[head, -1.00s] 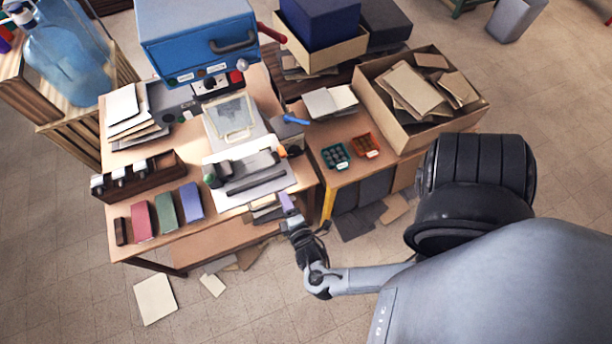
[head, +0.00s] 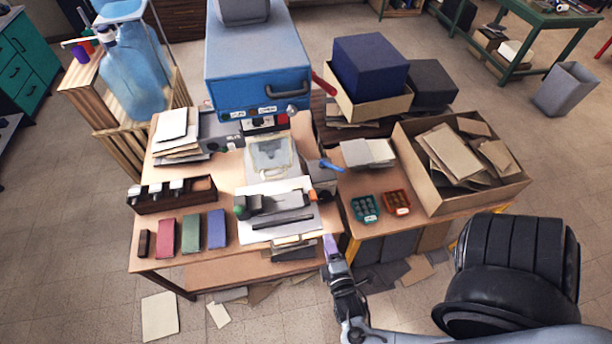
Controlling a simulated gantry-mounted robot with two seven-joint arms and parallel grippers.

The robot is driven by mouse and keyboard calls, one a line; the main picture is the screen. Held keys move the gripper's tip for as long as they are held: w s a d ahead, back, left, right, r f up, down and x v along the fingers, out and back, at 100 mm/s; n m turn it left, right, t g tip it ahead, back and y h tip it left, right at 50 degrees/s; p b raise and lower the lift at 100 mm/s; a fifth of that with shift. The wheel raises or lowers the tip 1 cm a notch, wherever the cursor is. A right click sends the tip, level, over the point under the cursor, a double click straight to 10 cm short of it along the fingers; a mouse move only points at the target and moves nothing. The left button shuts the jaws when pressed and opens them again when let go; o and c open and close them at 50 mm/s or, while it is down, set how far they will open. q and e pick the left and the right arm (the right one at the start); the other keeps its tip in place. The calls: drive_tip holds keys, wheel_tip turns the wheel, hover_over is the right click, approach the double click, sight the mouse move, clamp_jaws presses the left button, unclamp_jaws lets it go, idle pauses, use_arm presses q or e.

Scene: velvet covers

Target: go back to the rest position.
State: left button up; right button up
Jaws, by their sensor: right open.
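My right gripper (head: 331,252) is at the front right corner of the wooden work table (head: 222,262), just in front of its edge. Its jaws are open, and a lilac patch shows at its tip; I cannot tell whether that is part of the fingers. My right arm comes in from the lower right. My left gripper is not in view. Red (head: 165,236), green (head: 192,233) and blue (head: 217,229) covers lie in a row on the table's left front.
A blue machine (head: 258,62) stands at the back of the table. A side table holds a cardboard box (head: 408,170) of scraps and two small trays, green (head: 365,208) and orange (head: 397,202). Loose sheets (head: 160,316) lie on the floor in front.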

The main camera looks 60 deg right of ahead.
drive_tip(key=w+a+r+m+t+y+p, duration=0.15)
drive_tip(key=w+r+y+p, duration=0.65)
drive_tip(key=r, duration=0.8)
drive_tip(key=w+a+r+m+g+y+p, duration=0.1)
drive_tip(key=a+r+m+g+y+p, duration=0.15)
drive_tip(key=a+r, duration=0.4)
drive_tip(key=s+a+f+m+g+y, duration=0.1)
drive_tip(key=s+a+f+m+g, duration=0.1)
drive_tip(key=s+a+g, duration=0.2)
drive_tip(key=s+g, duration=0.2)
drive_tip(key=s, duration=0.2)
drive_tip(key=shift+a+f, duration=0.1)
